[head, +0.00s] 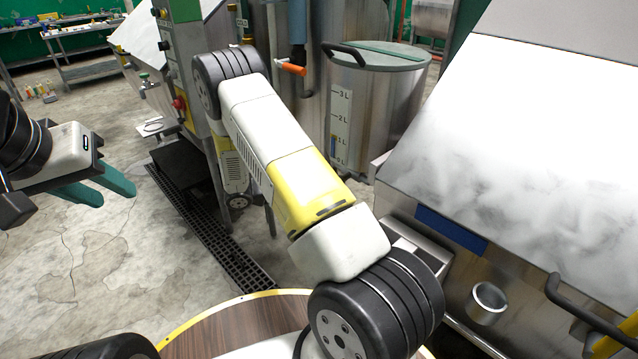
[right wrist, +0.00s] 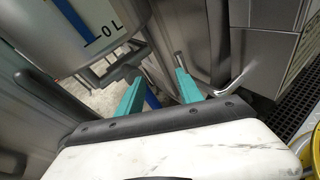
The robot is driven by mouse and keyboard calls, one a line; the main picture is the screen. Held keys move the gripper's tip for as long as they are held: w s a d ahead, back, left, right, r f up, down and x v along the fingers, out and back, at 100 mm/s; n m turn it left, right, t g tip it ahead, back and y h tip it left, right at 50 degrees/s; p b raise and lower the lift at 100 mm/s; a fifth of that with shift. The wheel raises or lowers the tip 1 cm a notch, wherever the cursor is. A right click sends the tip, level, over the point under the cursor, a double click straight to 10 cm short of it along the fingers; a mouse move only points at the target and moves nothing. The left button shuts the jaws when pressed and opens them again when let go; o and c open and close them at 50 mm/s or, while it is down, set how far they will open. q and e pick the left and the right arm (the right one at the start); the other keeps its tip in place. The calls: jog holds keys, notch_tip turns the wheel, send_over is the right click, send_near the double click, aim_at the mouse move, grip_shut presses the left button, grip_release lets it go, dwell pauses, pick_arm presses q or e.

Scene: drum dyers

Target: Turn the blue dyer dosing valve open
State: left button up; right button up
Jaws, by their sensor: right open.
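In the head view a blue vertical pipe (head: 298,25) carries an orange lever (head: 291,69). I cannot tell whether this is the blue dyer's dosing valve. A steel dosing tank (head: 385,110) with a litre scale stands beside it; its 0 L mark and blue level bar (right wrist: 95,22) show in the right wrist view. My right gripper (right wrist: 159,75) is open and empty below the tank; my own arm hides it in the head view. A blue bar (right wrist: 152,98) shows behind its fingers, apparently untouched. My left gripper (head: 117,197) hangs open and empty at the left.
A steel machine with a sloping lid (head: 530,130) fills the right side. A floor drain grate (head: 205,235) runs across the concrete. A bent metal rod (right wrist: 240,78) and a dark curved handle (right wrist: 42,90) are close around my right gripper. Open floor lies at the left.

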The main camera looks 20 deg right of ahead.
jog(key=w+f+n+t+h, duration=0.3)
jog(key=f+n+t, duration=0.15)
jog(key=f, duration=0.35)
jog(key=shift+n, duration=0.35)
jog(key=d, duration=0.3)
jog(key=w+d, duration=0.1)
jog(key=d, duration=0.2)
jog(key=shift+w+d+r, duration=0.15)
jog(key=shift+w+d, duration=0.05)
jog(key=shift+d, duration=0.1)
grip_shut()
dwell(0.5)
